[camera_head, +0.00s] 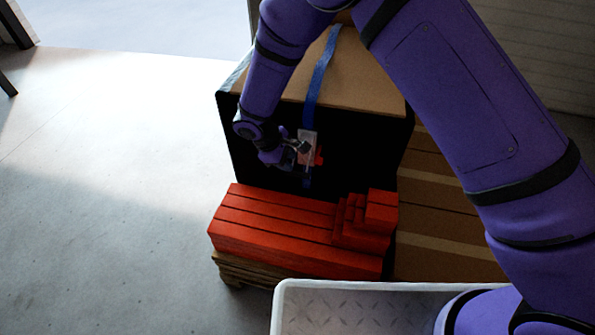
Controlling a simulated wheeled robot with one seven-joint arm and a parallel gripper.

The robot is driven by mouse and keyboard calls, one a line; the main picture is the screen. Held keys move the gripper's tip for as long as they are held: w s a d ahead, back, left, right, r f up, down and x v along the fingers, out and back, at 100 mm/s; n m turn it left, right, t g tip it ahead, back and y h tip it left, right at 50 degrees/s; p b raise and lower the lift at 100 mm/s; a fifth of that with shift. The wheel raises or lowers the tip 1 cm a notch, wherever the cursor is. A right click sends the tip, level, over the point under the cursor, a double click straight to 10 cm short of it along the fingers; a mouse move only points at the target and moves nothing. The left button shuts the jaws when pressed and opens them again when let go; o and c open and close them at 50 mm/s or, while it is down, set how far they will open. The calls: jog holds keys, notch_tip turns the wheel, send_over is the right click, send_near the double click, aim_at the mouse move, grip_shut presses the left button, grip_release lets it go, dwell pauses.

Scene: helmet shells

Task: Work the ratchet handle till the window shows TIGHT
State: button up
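A blue strap (320,72) runs over the cardboard top of a large box and down its dark front side. On that side a small pale ratchet body (308,146) sits on the strap, with a red part (319,157) at its right that may be the handle. My gripper (300,148) is at the left edge of the ratchet, its tip overlapping the ratchet in the picture. Its fingers are too small and dark to tell if they are open, shut or touching. I cannot make out the window or any word in it.
Stacked red beams (275,225) lie on a wooden pallet (240,273) just in front of the dark box side (375,130). Brown cartons (440,235) stand at the right. A white tray (345,310) with a patterned floor is in front. The concrete floor (110,190) at the left is clear.

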aim_at(298, 173)
jog(key=x, duration=0.7)
jog(key=shift+c, duration=0.2)
grip_shut()
